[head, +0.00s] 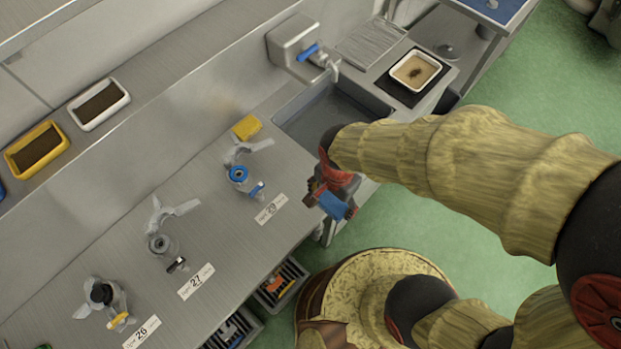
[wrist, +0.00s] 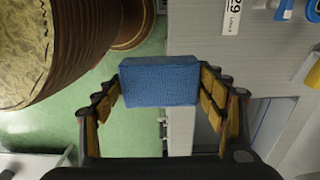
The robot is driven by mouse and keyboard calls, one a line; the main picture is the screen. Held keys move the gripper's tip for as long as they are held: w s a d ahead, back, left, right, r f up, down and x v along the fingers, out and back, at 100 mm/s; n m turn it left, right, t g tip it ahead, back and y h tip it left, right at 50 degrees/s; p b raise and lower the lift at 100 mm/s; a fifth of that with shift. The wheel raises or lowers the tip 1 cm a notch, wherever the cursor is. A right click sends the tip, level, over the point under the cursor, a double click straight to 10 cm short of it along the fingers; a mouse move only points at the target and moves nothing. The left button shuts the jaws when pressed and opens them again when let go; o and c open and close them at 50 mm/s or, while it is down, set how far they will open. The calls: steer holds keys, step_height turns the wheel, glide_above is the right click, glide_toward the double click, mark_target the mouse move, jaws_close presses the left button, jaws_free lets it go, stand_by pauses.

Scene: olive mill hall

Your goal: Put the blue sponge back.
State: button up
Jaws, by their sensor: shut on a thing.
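The blue sponge (head: 333,206) is held by my gripper (head: 329,190), near the counter's front edge and right of the label reading 29. In the wrist view the blue sponge (wrist: 160,82) sits across between the two finger rows of my gripper (wrist: 162,92), which is shut on it. Green floor and the counter edge show behind it. On the back ledge are a yellow-rimmed tray (head: 55,136) and a white-rimmed tray (head: 122,100), both with dark filling. A blue edge (head: 2,190) shows at the far left, mostly cut off.
A sink (head: 325,112) with a blue-handled tap (head: 308,52) lies beyond my gripper. A yellow block (head: 247,127) stands by the sink. A white dish (head: 399,64) sits right of the sink.

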steer(key=w+a+f+b, duration=0.1)
steer(key=w+a+f, duration=0.25)
steer(key=w, duration=0.35)
steer(key=b, duration=0.1)
glide_above(310, 177)
steer(key=s, duration=0.2)
steer(key=f, duration=0.5)
steer(key=shift+s+d+f, duration=0.2)
steer(key=shift+d+f, duration=0.05)
steer(key=shift+f, duration=0.1)
steer(key=shift+w+a+f, duration=0.1)
steer(key=shift+w+f, duration=0.15)
steer(key=shift+f, duration=0.1)
steer(key=shift+w+f+b, duration=0.1)
steer(key=shift+f+b, duration=0.4)
steer(key=shift+f, duration=1.05)
steer(key=shift+f, duration=0.1)
steer(key=o, duration=1.1)
steer(key=shift+o, duration=0.4)
